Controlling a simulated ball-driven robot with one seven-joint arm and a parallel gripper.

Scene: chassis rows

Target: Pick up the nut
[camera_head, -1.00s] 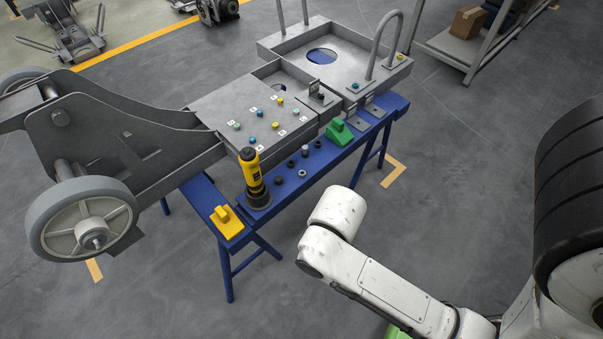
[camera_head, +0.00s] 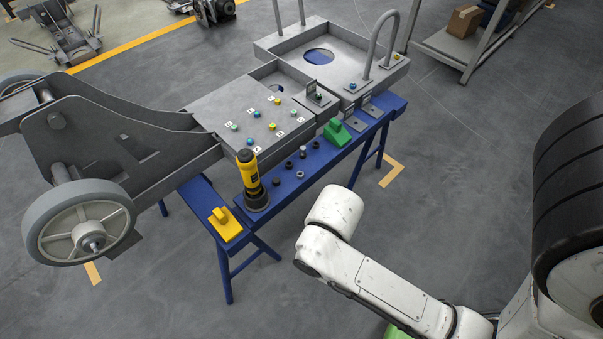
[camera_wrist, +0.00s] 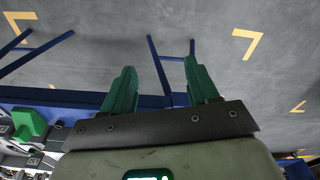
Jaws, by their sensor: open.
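Several small dark and metallic pieces stand in a row on the blue bench (camera_head: 330,160) in the head view. One small grey ring-like piece (camera_head: 300,174) looks like a nut, but it is too small to be sure. My gripper (camera_wrist: 160,78) shows in the wrist view, with two green fingers spread apart and nothing between them. It points over the floor and the bench legs, apart from the small pieces. In the head view my arm is to the right of the bench, and the fingers are not seen there.
A yellow and black tool (camera_head: 249,176) stands upright on the bench's near end, beside a yellow block (camera_head: 224,221). A green block (camera_head: 337,132) sits farther along. A grey chassis (camera_head: 235,107) with coloured studs lies behind the row.

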